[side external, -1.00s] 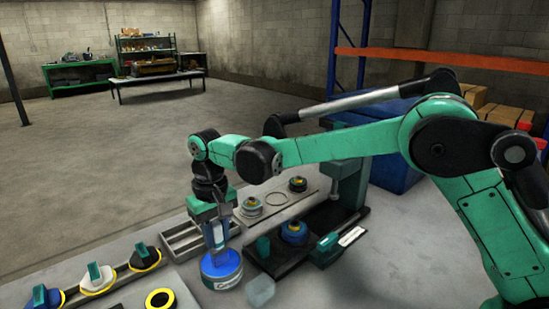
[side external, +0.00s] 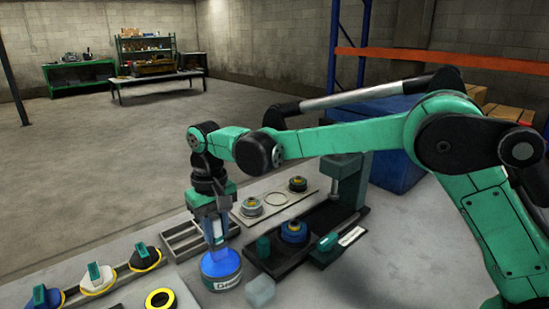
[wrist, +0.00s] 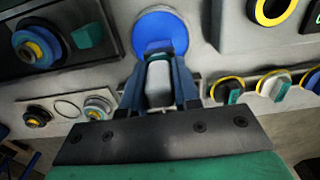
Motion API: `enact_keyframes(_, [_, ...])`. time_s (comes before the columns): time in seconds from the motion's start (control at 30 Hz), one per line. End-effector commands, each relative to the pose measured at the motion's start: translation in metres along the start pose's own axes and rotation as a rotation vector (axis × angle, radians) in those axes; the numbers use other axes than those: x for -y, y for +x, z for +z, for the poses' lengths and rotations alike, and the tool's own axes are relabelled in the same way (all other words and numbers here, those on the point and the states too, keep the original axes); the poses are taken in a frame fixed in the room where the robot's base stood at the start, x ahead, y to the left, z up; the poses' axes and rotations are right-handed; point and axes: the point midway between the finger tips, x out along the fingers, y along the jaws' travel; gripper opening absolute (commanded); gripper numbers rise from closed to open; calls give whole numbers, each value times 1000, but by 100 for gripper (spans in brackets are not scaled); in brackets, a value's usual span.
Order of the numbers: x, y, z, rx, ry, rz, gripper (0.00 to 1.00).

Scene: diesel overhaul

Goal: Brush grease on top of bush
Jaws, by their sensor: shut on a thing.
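My gripper (side external: 216,240) points down over a round tin (side external: 221,272) with a blue top and white label at the front of the bench. It is shut on a pale grey-white piece (wrist: 158,82), which looks like the brush handle. The piece's lower end is hidden, so I cannot tell whether it touches the tin's contents. The tin's blue top (wrist: 160,25) shows beyond the fingers in the wrist view. A blue round part with a yellow-orange centre (side external: 294,230), possibly the bush, sits on a black fixture to the right; it also shows in the wrist view (wrist: 37,46).
A pale plate (side external: 274,203) with round parts lies behind. A clear cup (side external: 261,292) is right of the tin. Several tools with yellow rings (side external: 98,279) line the left.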

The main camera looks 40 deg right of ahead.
Motion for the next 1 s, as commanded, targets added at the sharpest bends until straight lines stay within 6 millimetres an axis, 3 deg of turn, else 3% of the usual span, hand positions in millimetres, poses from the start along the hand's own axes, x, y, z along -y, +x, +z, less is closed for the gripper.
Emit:
enact_keyframes(0.6, [0,-53,0,0,0,0,0])
enact_keyframes(1.0, [0,-57,0,0,0,0,0])
